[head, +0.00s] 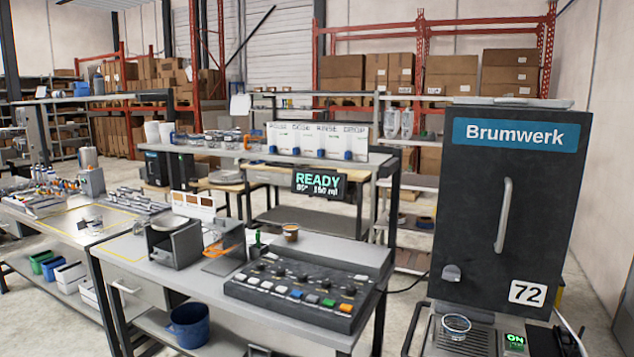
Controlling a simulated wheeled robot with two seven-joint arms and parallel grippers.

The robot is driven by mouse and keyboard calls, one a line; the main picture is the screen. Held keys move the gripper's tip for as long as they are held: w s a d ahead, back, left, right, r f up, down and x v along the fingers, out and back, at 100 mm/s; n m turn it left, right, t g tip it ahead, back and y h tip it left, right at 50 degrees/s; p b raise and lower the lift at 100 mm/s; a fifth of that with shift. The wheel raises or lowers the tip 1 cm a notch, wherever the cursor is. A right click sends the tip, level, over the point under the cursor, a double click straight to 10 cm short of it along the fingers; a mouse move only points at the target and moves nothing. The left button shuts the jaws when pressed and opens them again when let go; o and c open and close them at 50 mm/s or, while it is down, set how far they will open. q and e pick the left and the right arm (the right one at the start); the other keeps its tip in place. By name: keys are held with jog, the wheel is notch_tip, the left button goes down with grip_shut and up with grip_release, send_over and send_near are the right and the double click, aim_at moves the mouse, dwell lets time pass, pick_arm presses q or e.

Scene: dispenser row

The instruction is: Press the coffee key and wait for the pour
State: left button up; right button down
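A dark coffee machine (490,230) with a blue Brumwerk sign stands at the right. A clear, round cup or glass (456,324) is on the grate at its foot, beside a green lit ON switch (514,341). A dark key panel (300,284) lies on the near bench, with knobs and a front row of white, blue, green and orange keys (312,298). Its key labels are too small to read, so I cannot tell which is the coffee key. A hanging display (319,184) reads READY, with a smaller line ending in 150 ml. Neither gripper is in view.
A blue pot (189,324) sits on the lower shelf. The bench's front left is clear.

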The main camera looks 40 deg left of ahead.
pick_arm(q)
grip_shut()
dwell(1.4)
